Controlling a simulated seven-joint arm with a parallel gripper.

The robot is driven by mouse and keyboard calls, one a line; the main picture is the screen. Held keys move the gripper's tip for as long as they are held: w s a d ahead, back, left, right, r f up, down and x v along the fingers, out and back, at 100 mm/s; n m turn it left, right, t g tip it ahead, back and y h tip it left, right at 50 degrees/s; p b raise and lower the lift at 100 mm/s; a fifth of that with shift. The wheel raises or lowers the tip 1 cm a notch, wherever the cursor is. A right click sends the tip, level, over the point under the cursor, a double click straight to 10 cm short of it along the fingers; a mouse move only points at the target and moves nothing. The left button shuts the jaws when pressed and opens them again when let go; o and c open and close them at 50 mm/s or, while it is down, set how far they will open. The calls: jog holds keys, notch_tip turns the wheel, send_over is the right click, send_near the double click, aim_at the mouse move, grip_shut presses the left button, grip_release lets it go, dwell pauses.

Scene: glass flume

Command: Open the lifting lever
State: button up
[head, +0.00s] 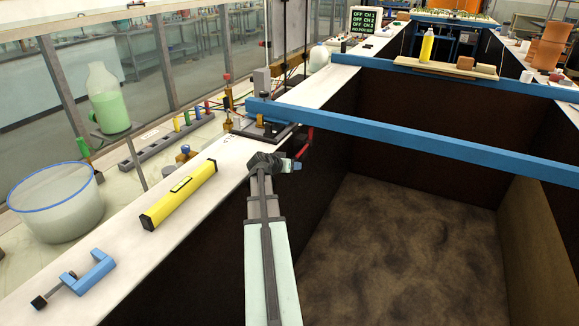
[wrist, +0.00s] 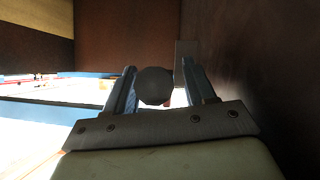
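A red bar (head: 304,141), which looks like the lifting lever, shows at the flume's left inner wall, just below the blue crossbeam and close to my gripper (head: 297,166). In the wrist view, a dark round knob (wrist: 153,87) sits between the two bluish fingers of my gripper (wrist: 160,82). The fingers are apart. The knob is near the left finger, with a narrow gap to the right finger. A sliver of red shows behind the knob. I cannot tell whether the knob touches a finger. Most of the lever is hidden behind the knob and my gripper.
A blue crossbeam (head: 400,135) spans the flume just beyond my gripper. The dark flume wall (wrist: 245,80) rises close on the right in the wrist view. A yellow level (head: 180,194) and blue clamp (head: 88,272) lie on the white ledge. The flume's interior is open.

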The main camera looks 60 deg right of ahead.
jog(key=v, duration=1.3)
jog(key=shift+a+r, duration=0.3)
jog(key=shift+w, duration=0.1)
jog(key=shift+c, duration=0.2)
